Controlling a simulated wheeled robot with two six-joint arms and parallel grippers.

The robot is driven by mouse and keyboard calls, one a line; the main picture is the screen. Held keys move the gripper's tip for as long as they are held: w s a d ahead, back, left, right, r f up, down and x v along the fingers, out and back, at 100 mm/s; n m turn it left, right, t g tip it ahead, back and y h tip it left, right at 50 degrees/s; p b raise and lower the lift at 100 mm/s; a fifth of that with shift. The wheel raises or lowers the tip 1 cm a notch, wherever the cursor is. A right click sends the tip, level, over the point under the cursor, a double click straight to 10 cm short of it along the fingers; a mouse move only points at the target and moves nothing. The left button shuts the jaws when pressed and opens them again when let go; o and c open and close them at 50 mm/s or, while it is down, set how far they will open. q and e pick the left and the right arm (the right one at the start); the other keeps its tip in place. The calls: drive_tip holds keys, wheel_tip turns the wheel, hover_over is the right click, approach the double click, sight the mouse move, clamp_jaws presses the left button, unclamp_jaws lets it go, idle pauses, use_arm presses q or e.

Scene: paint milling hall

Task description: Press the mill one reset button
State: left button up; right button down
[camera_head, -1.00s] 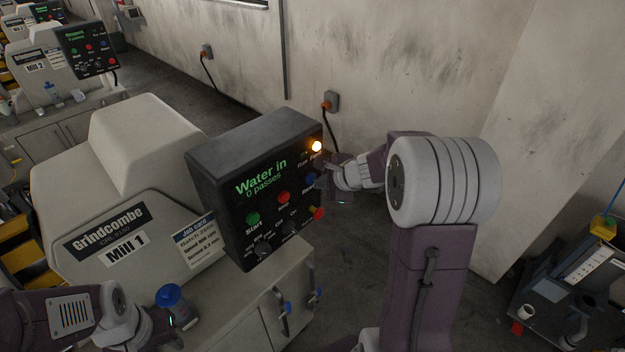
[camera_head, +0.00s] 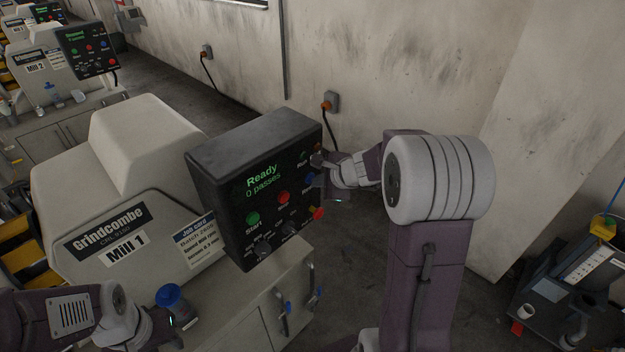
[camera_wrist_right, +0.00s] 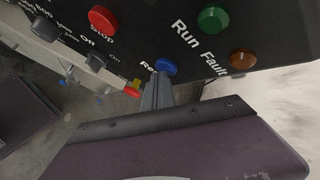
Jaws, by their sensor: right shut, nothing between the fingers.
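The mill one control box (camera_head: 252,150) is black, and its screen (camera_head: 262,181) reads "Ready, 0 passes". The blue reset button (camera_wrist_right: 167,66) is on its face, below the Run and Fault lamps. My right gripper (camera_wrist_right: 160,78) is shut and empty. Its fingertips are at the near edge of the blue button; I cannot tell whether they touch it. In the head view the right gripper (camera_head: 318,172) is beside the panel's right edge and hides part of it. My left gripper (camera_head: 184,322) is low at the left, its jaws unclear.
The green Run lamp (camera_wrist_right: 212,20) and orange Fault lamp (camera_wrist_right: 243,59) look unlit. A red Stop button (camera_head: 283,197), green Start button (camera_head: 253,219) and a red and yellow knob (camera_head: 318,213) share the panel. A blue cup-like part (camera_head: 169,296) stands near my left gripper.

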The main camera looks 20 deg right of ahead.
idle(0.4)
drive_tip(key=shift+s+d+b, duration=0.25)
drive_tip(key=shift+s+b, duration=0.1)
drive_tip(key=shift+s, duration=0.4)
drive_tip(key=shift+d, duration=0.1)
drive_tip(key=s, duration=0.1)
drive_tip(key=s+d, duration=0.1)
drive_tip(key=s, duration=0.1)
drive_tip(key=s+b, duration=0.1)
drive_tip(key=shift+s+d, duration=0.35)
drive_tip(key=shift+d, duration=0.05)
